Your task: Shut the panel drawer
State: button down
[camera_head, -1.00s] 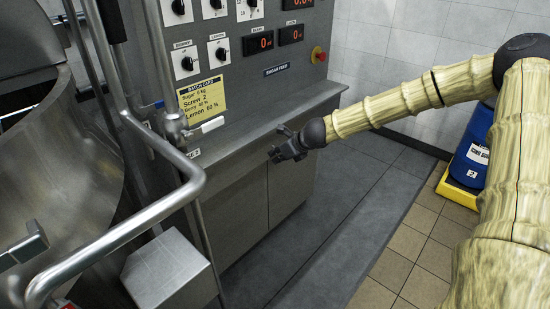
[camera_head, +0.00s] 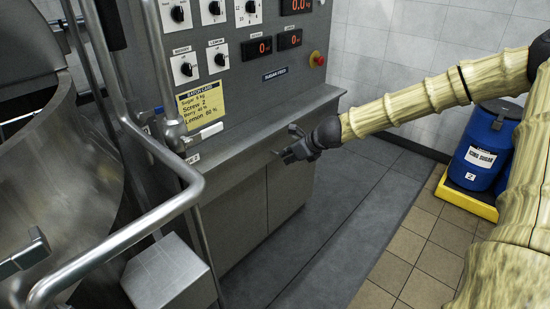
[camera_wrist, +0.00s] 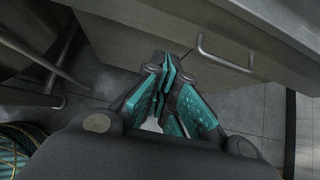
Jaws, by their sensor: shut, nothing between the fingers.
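The panel drawer front (camera_wrist: 180,30) is a plain grey face with a metal bar handle (camera_wrist: 225,58), seen at the upper right of the wrist view. In the head view, the grey band under the counter edge (camera_head: 235,172) looks nearly flush with the cabinet; I cannot tell whether any gap remains. My gripper (camera_head: 283,156) is in front of this band at its right part and hides some of it. In the wrist view my gripper (camera_wrist: 165,75) has its teal-padded fingers together and empty, just left of the handle and apart from it.
A grey control panel (camera_head: 235,100) with knobs, displays and a yellow batch card (camera_head: 201,100) rises above the counter. A steel mixer (camera_head: 65,170) and bent rail (camera_head: 150,225) stand at left. A blue drum (camera_head: 482,150) stands at right. The floor before the cabinet is clear.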

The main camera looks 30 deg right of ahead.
jog(key=d+f+n+t+h+b, duration=0.2)
jog(key=d+f+n+h+b, duration=0.1)
jog(key=d+f+n, duration=0.3)
jog(key=n+t+y+b, duration=0.6)
jog(key=n, duration=0.5)
send_near(259, 155)
jog(key=shift+n, duration=0.3)
jog(key=x, duration=0.7)
jog(key=shift+f, duration=0.1)
